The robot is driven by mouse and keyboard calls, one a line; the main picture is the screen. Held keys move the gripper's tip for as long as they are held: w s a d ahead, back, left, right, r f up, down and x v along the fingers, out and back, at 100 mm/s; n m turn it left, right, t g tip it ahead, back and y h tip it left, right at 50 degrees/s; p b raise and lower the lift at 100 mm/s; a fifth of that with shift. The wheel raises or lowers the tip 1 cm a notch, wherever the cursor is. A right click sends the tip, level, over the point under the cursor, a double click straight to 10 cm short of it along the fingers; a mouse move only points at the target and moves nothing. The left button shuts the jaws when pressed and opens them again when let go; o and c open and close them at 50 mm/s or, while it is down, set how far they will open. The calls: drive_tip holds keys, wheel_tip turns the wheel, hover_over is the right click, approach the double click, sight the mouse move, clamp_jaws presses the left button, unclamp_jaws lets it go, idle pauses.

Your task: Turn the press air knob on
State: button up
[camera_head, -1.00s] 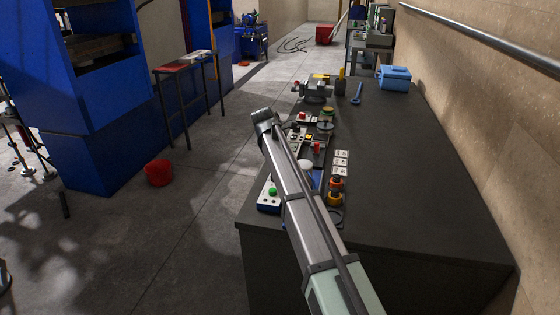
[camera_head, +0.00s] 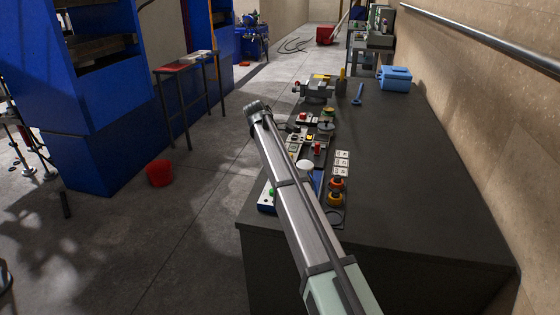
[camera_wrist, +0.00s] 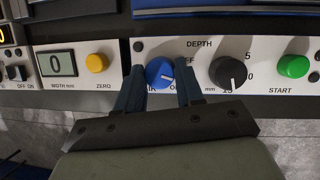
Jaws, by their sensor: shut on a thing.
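In the wrist view, the blue air knob (camera_wrist: 158,72) sits on a white control panel (camera_wrist: 215,49) with a partly covered label below it. My gripper (camera_wrist: 159,76) has one finger on each side of this knob and is shut on it. A light mark on the knob points to the lower right. A black depth dial (camera_wrist: 228,72) is close to the right finger, with a green start button (camera_wrist: 293,66) beyond it. In the head view my arm reaches over the bench's left edge, and the knob is not distinguishable there.
A width display box (camera_wrist: 57,65) with a yellow zero button (camera_wrist: 97,62) stands left of the fingers. In the head view, several small control boxes line the dark bench's (camera_head: 410,195) left side. Its right side is clear up to the wall. A blue case (camera_head: 394,78) stands at the back.

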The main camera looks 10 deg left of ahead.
drive_tip(key=shift+w+m+g, duration=0.15)
drive_tip(key=shift+m+g, duration=0.2)
drive_tip(key=shift+m, duration=0.65)
drive_tip(key=shift+w+m+g, duration=0.1)
drive_tip(key=shift+m+g, duration=0.25)
drive_tip(key=shift+m, duration=0.65)
drive_tip(key=o, duration=1)
drive_tip(key=shift+v, duration=3.7)
drive_tip(key=shift+o, duration=0.2)
drive_tip(key=shift+a, duration=0.1)
